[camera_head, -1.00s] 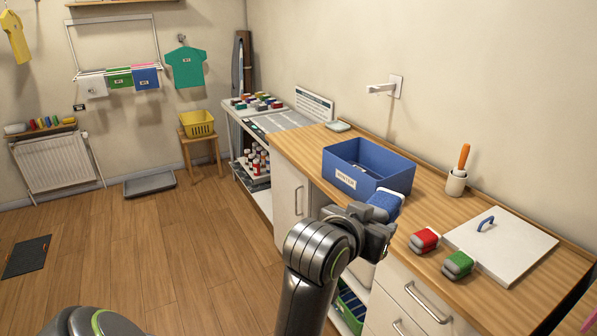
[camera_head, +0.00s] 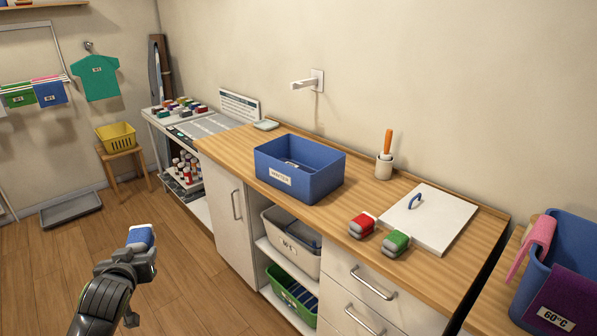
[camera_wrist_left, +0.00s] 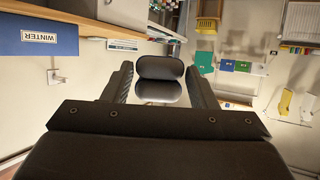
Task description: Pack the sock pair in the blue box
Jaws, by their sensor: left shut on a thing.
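The blue box (camera_head: 322,182), labelled WINTER, stands open on the wooden counter. Something pale and dark lies inside it, only partly visible. My left gripper (camera_head: 140,249) is shut on a rolled blue sock pair (camera_head: 140,237) with a pale end. It holds the pair over the floor, left of the counter and apart from the box. In the left wrist view, the pair's grey rolled ends (camera_wrist_left: 160,80) show between the fingers, and the box (camera_wrist_left: 40,38) is at upper left. A red sock pair (camera_head: 361,225) and a green sock pair (camera_head: 396,243) lie on the counter. My right gripper is not in view.
A white lid (camera_head: 430,217) with a blue handle and a cup (camera_head: 384,167) with an orange-handled tool sit on the counter (camera_head: 330,208). Below are shelf bins (camera_head: 291,242). A blue hamper (camera_head: 566,268) stands at right.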

